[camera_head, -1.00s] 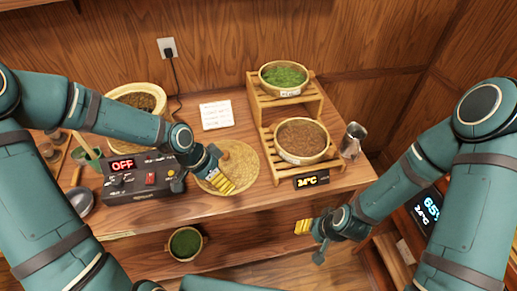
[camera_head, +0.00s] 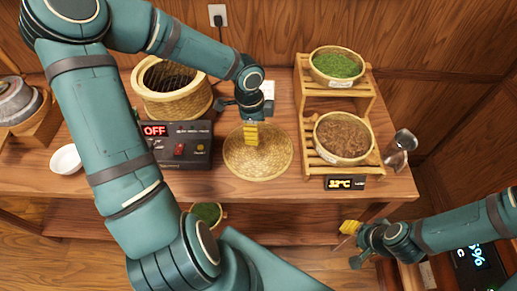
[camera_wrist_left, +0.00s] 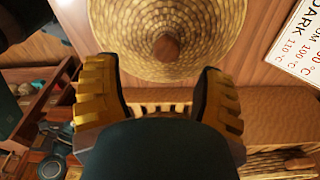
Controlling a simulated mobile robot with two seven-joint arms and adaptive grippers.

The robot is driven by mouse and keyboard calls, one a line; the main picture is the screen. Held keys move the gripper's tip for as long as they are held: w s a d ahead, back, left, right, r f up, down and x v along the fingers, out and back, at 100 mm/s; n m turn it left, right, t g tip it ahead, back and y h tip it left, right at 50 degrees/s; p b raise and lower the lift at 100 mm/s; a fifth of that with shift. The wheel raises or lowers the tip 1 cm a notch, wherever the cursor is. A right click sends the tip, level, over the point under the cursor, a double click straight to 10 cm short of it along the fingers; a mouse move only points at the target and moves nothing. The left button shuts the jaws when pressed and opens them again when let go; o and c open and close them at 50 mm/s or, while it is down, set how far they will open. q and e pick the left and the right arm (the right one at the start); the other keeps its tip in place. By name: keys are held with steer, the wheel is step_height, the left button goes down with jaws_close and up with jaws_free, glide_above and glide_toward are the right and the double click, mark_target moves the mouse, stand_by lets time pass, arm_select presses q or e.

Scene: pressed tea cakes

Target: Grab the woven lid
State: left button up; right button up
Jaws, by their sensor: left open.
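The woven lid (camera_head: 270,172) is a round, flat straw disc lying on the wooden counter, right of the control box. In the left wrist view the woven lid (camera_wrist_left: 125,25) shows its brown knob, just beyond the fingertips. My left gripper (camera_head: 250,134) hangs above the lid, fingers pointing down over it. In the left wrist view the left gripper (camera_wrist_left: 156,72) is open and empty, its yellow-padded fingers wide apart, with the knob roughly centred between them. My right gripper (camera_head: 348,228) is off the counter's front edge at lower right, away from the lid; its jaw gap is unclear.
The control box (camera_head: 182,150) reads OFF, with a woven basket (camera_head: 172,104) behind it. A stepped wooden rack (camera_head: 311,158) holds bowls of green (camera_head: 338,64) and brown leaves (camera_head: 343,136). A metal cup (camera_head: 401,143) stands right. A printed card (camera_wrist_left: 296,45) lies near the lid.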

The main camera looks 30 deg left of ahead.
arm_select(q)
steer(key=shift+w+f+b, duration=0.2)
steer(key=shift+f+b, duration=0.2)
steer(key=shift+f, duration=1.05)
steer(key=shift+w+f+b, duration=0.2)
steer(key=shift+f+b, duration=0.2)
steer(key=shift+f, duration=1)
jaws_close()
